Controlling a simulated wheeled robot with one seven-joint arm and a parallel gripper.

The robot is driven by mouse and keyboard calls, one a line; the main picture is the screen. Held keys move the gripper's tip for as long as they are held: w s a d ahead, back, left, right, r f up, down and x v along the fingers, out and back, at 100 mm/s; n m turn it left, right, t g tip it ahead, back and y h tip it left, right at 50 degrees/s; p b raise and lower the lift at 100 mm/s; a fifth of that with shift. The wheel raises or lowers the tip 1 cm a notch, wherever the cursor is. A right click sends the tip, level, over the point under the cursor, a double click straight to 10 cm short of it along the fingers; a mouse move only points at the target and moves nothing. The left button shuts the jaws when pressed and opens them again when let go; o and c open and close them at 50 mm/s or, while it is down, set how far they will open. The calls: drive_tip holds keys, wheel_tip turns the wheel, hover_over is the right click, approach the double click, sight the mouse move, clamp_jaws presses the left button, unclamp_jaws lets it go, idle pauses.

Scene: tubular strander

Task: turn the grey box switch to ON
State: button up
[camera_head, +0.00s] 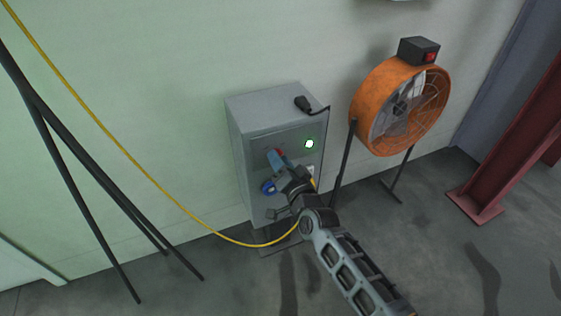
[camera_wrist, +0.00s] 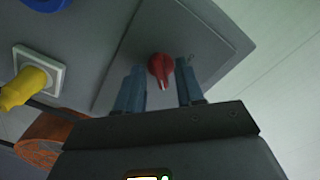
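The grey box (camera_head: 245,150) stands against the wall in the head view, with a lit green lamp (camera_head: 309,144) on its front. Its red rotary switch (camera_wrist: 161,68) shows in the wrist view on a raised grey panel, with its pale-tipped pointer toward the bottom of the picture. In the head view, a bit of the red switch shows at my fingertips. My gripper (camera_head: 277,160) is at the box front. In the wrist view, its two blue-grey fingers are open, one on each side of the switch, with gaps visible. Any ON or OFF marks are not readable.
A yellow plug (camera_wrist: 25,88) sits in a white socket below the panel. A yellow cable (camera_head: 140,165) runs down the wall toward the box. An orange fan (camera_head: 372,100) stands right of the box; black poles (camera_head: 75,140) lean at left. A black plug (camera_head: 303,103) lies on the box top.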

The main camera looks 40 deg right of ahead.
drive_tip(key=p+v, duration=0.1)
drive_tip(key=v, duration=0.6)
drive_tip(key=shift+s, duration=0.4)
drive_tip(key=shift+a, duration=0.1)
drive_tip(key=s+a+r+n+g+y+p, duration=0.1)
drive_tip(key=s+a+r+n+p, duration=0.25)
drive_tip(key=s, duration=0.65)
drive_tip(key=s+a+r+n+y+p, duration=0.2)
drive_tip(key=s+a+r+n, duration=0.15)
drive_tip(key=s, duration=0.75)
drive_tip(key=s+a+r+n+y+p, duration=0.1)
drive_tip(key=s+a+r+n, duration=0.1)
drive_tip(key=s+r, duration=0.5)
drive_tip(key=s+a+r+n+g+y+p, duration=0.1)
drive_tip(key=s+a+r+n+p, duration=0.1)
drive_tip(key=s+r, duration=0.6)
drive_tip(key=shift+a+r+n+g, duration=0.3)
drive_tip(key=shift+a+r+n, duration=0.25)
drive_tip(key=shift+r+n, duration=0.25)
drive_tip(key=shift+w, duration=0.1)
drive_tip(key=shift+c, duration=0.5)
